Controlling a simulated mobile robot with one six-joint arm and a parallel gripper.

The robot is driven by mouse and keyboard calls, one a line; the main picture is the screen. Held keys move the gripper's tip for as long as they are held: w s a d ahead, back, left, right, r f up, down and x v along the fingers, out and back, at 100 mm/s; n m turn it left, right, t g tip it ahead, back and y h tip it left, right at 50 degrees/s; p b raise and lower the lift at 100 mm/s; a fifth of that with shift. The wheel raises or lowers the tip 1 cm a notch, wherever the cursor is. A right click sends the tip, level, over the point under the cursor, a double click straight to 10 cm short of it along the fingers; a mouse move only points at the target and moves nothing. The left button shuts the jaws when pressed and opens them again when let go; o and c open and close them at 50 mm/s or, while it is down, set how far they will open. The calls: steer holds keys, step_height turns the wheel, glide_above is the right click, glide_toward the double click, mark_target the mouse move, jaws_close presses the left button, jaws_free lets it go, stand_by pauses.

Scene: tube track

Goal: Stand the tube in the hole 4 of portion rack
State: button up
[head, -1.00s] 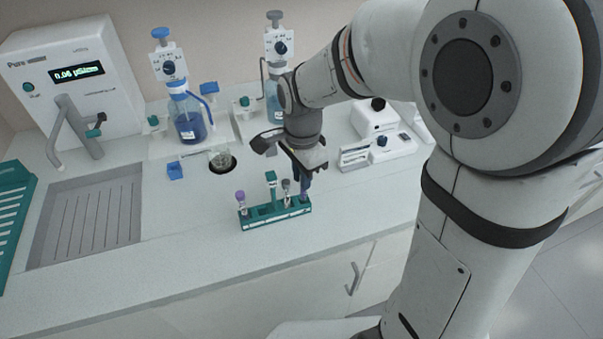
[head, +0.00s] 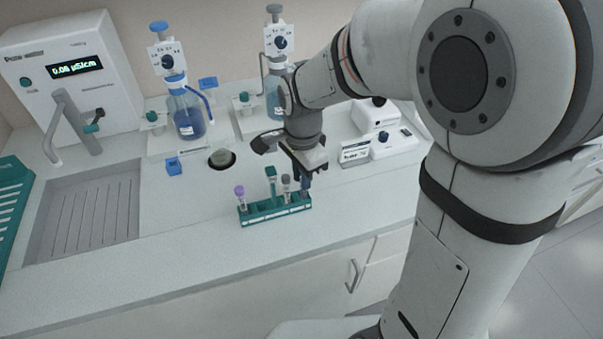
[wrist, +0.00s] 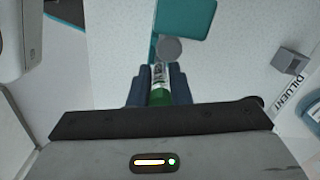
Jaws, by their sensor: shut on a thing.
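The teal portion rack (head: 262,218) stands near the counter's front edge. It holds a purple-capped tube (head: 240,193) at its left end and a grey-capped tube (head: 286,181) right of a raised teal piece (head: 271,172). My gripper (head: 305,186) points down over the rack's right end. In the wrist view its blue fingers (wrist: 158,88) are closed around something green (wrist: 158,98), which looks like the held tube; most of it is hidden. The grey cap (wrist: 170,49) shows just beyond the fingers. I cannot tell how deep the held tube sits in the rack.
Two dispenser bottles, one with blue liquid (head: 189,120), stand at the back. White devices (head: 388,145) stand behind right. The sink (head: 85,212) is at left.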

steer(key=shift+f, duration=0.35)
steer(key=o, duration=0.9)
steer(key=shift+c, duration=0.2)
steer(key=shift+r, duration=0.1)
step_height(320, 180, up, 8)
steer(key=shift+f+b, duration=0.15)
steer(key=shift+b, duration=0.15)
stand_by(0.5)
steer(key=s+d+n+t, duration=0.2)
steer(key=s+d+n, duration=0.9)
steer(key=s+d, duration=0.1)
steer(key=shift+d+f+n+t, duration=0.25)
steer(key=shift+f+n+t, duration=0.05)
steer(key=shift+n+t, duration=0.1)
